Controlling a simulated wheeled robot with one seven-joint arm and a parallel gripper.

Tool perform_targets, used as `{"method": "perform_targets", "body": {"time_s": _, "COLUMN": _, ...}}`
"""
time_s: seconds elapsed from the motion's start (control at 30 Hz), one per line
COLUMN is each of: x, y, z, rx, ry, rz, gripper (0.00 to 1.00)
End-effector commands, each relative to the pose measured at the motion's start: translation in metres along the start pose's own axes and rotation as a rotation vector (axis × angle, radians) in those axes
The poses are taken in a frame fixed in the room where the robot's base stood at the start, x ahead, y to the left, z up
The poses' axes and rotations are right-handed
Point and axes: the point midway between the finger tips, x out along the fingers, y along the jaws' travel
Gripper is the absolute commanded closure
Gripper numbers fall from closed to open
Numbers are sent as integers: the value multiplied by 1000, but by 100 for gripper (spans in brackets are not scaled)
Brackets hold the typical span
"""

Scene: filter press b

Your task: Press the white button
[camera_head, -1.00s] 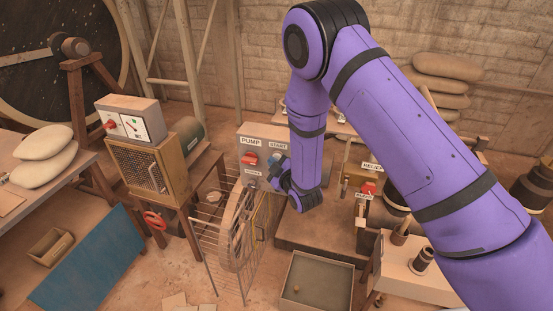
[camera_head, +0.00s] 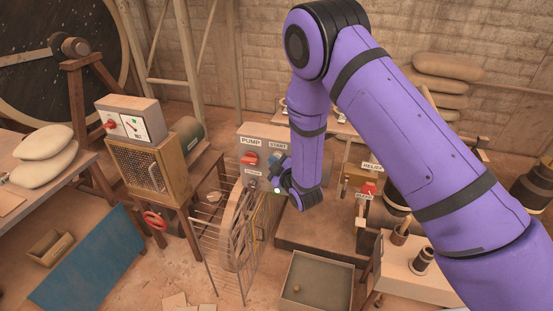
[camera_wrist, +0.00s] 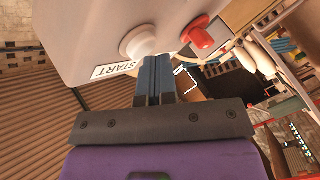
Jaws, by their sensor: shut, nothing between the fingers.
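The white button (camera_wrist: 140,42) is a round cap on a grey panel in the wrist view, beside the START label (camera_wrist: 113,71). My gripper (camera_wrist: 153,58) is shut and empty, its two blue fingers together. Its fingertips are at the button's near edge and overlap it in the picture; I cannot tell if they press it. In the head view, my gripper (camera_head: 272,170) is at the pump panel (camera_head: 252,137), just below the START label. The button is mostly hidden there by my gripper.
A red knob (camera_wrist: 202,36) sits beside the button; it also shows in the head view (camera_head: 249,158). A barred guard (camera_head: 218,255) and wooden wheel (camera_head: 238,225) stand below the panel. A grey tray (camera_head: 317,285) is on the floor.

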Motion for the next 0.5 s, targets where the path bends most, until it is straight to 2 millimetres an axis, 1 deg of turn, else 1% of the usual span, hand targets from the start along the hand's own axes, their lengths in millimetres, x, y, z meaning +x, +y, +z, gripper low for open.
{"method": "perform_targets", "body": {"time_s": 0.3, "x": -10, "y": -7, "z": -7, "rx": 0, "ry": 0, "rz": 0, "gripper": 100}}
{"method": "perform_targets", "body": {"time_s": 0.5, "x": -12, "y": -8, "z": -8, "rx": 0, "ry": -1, "rz": 1, "gripper": 100}}
